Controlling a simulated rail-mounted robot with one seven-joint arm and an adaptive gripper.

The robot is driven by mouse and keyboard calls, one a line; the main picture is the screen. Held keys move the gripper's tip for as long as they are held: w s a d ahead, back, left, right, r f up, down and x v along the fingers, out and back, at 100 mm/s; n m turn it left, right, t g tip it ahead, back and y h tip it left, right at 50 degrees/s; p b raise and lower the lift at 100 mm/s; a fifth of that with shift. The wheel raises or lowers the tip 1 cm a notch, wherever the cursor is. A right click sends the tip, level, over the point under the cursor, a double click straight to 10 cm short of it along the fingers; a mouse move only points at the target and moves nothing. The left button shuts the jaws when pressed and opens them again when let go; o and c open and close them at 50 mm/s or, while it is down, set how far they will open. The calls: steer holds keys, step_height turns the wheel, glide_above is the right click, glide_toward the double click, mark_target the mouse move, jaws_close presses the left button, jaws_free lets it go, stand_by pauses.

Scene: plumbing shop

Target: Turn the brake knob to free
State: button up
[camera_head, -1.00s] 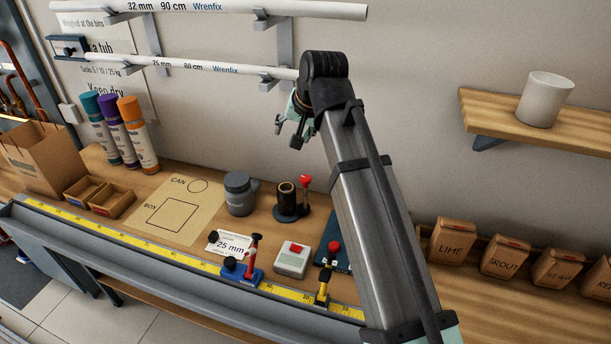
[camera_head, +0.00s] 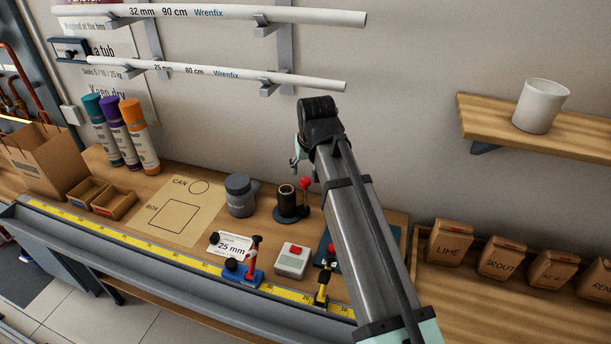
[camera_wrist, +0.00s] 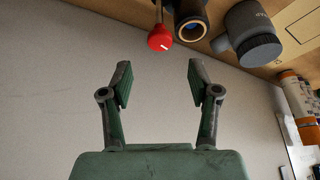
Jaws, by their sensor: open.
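My gripper (camera_wrist: 158,84) is open and empty in the wrist view, with its two fingers apart. In the head view my gripper (camera_head: 297,160) is partly hidden by my arm, above the bench. A red ball knob (camera_head: 304,183) on a dark stem stands beside a black cylinder (camera_head: 287,203). The red knob (camera_wrist: 160,37) is also in the wrist view, above and apart from the fingertips. A blue clamp (camera_head: 240,270) with a black knob and a red post sits at the yellow rule. I cannot tell which knob is the brake; no free mark is readable.
A grey canister (camera_head: 239,195) stands left of the black cylinder. A grey box with a red button (camera_head: 291,260) and a yellow-and-black stop (camera_head: 323,287) are near the yellow rule (camera_head: 160,250). White pipes (camera_head: 220,75) hang on wall brackets above. Paper bags (camera_head: 449,241) stand right.

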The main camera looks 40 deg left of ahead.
mark_target(305, 180)
steer(key=p+x, duration=0.1)
steer(key=x, duration=0.6)
steer(key=shift+w+a+f, duration=0.1)
steer(key=shift+f, duration=0.1)
steer(key=c, duration=1.1)
